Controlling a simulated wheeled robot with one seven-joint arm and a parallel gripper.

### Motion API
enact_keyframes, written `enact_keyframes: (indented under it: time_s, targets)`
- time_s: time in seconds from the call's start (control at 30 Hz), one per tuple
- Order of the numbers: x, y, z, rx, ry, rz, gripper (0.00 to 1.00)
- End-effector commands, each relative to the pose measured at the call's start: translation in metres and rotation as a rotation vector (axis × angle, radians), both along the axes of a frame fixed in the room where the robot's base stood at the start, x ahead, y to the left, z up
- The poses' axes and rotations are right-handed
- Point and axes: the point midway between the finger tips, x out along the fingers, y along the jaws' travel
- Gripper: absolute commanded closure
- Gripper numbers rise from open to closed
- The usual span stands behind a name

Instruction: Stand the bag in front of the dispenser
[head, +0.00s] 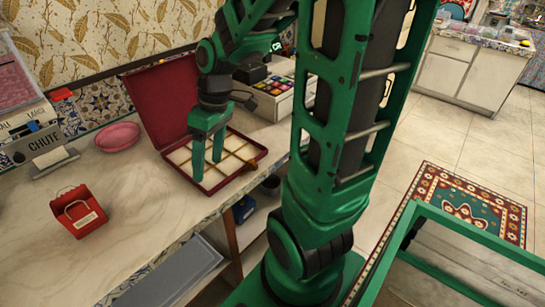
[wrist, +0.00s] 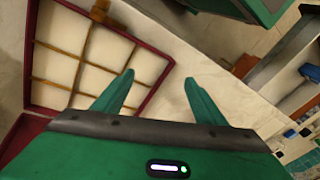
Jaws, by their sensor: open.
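The red bag (head: 79,210) with a handle and a pale label stands on the counter at the left, in front of the dispenser. My gripper (head: 208,174) is open and empty, pointing down over the open red box, well to the right of the bag. In the wrist view my gripper's two green fingers (wrist: 160,98) are spread apart with nothing between them. The bag is not in the wrist view.
An open red box (head: 262,150) with pale compartments lies under my gripper; it also shows in the wrist view (wrist: 150,92). A pink dish (head: 118,136) sits behind the bag. A case of colourful squares (head: 274,86) stands behind. The counter right of the bag is clear.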

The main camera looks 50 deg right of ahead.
Motion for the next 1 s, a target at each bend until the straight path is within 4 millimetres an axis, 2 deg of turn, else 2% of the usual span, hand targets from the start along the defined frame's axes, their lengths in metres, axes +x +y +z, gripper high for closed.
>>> enact_keyframes:
  time_s: [0.1,0.2,0.3,0.43,0.6,1.0]
  targets:
    - [-0.042,-0.031,0.014,-0.089,0.055,-0.26,0.35]
    - [-0.077,-0.053,0.023,-0.14,0.096,-0.484,0.35]
    - [-0.108,-0.068,0.028,-0.168,0.129,-0.673,0.35]
    - [-0.136,-0.078,0.032,-0.184,0.159,-0.84,0.35]
    - [-0.148,-0.085,0.033,-0.189,0.173,-0.916,0.35]
    - [-0.148,-0.085,0.032,-0.19,0.174,-0.915,0.35]
